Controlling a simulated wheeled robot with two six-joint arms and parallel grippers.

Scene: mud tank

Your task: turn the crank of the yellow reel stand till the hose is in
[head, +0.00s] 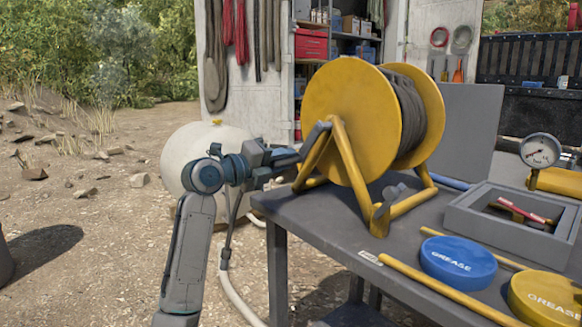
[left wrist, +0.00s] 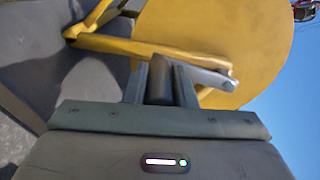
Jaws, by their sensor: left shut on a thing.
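The yellow reel stand (head: 350,155) stands on the grey table, its drum between two round yellow flanges; its near flange (left wrist: 205,35) fills much of the left wrist view. Dark hose (head: 408,112) is wound on the drum; its free end cannot be made out. The grey crank arm (head: 317,135) is on the near left side, and it also shows in the left wrist view (left wrist: 212,78). My left gripper (head: 292,163) is shut on the dark crank handle (left wrist: 159,82), left of the reel. My right gripper is not in view.
The grey table (head: 320,227) also holds a grey tray (head: 470,215) with tools, a blue grease lid (head: 458,262), a yellow grease lid (head: 548,298) and yellow rods. A pressure gauge (head: 540,150) stands at right. A white tank (head: 185,150) is behind my left arm.

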